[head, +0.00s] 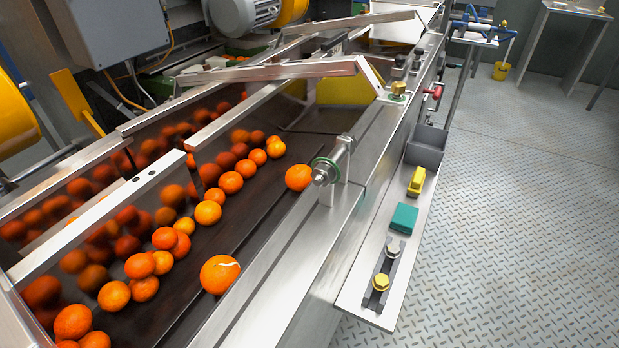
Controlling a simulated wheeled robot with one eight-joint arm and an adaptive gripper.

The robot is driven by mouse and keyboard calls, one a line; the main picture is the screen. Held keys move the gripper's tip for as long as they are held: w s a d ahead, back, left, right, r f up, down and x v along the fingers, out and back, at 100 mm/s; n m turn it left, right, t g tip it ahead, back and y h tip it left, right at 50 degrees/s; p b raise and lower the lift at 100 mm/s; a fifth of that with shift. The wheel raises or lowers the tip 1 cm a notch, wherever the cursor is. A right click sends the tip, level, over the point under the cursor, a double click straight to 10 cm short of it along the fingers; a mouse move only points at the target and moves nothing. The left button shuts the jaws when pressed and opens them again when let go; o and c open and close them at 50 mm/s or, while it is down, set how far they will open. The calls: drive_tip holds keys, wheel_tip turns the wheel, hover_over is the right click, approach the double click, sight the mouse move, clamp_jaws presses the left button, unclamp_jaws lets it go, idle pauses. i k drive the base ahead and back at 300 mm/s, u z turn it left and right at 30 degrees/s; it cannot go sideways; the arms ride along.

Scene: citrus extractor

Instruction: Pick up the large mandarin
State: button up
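A large mandarin (220,274), orange with a pale curved mark on its upper side, lies on the dark belt near the belt's right-hand rail. It is apart from the main rows of fruit and looks bigger than most of them. Another mandarin (299,177) lies alone farther up the belt, close to a metal cylinder with a green ring. My gripper is not in view.
Many smaller mandarins (208,213) lie in rows on the dark belt (262,208), left of the large one. A steel rail (297,262) borders the belt. A metal cylinder (335,160) and crossbars (275,71) stand over it. A side shelf holds a teal block (404,218).

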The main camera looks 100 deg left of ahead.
sight(298, 177)
drive_tip(key=u, duration=3.35)
drive_tip(key=k, duration=0.3)
drive_tip(key=u, duration=0.35)
drive_tip(key=i, duration=0.5)
drive_tip(key=z, duration=0.2)
